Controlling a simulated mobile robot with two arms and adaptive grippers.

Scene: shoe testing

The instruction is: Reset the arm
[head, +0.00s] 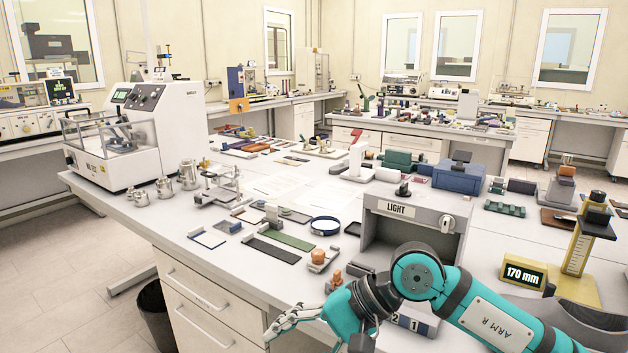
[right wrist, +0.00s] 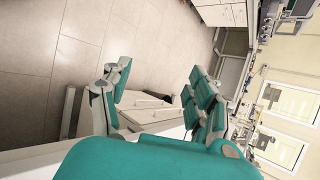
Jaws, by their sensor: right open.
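My right arm (head: 455,295), teal and grey and marked ARM R, comes in from the lower right of the head view. It bends over the near edge of the workbench (head: 235,262). My right gripper (head: 285,322) points to the lower left, in front of the bench drawers. In the right wrist view the gripper (right wrist: 160,78) shows its teal fingers spread apart, with nothing between them. The floor and a drawer front lie beyond it. My left gripper is in neither view.
A grey LIGHT box (head: 410,222) stands right behind my right arm. A yellow gauge stand (head: 580,240) and a 170 mm display (head: 524,274) are to its right. A white testing machine (head: 150,130) stands far left. Small tools and samples lie between. The floor (head: 60,285) at the left is clear.

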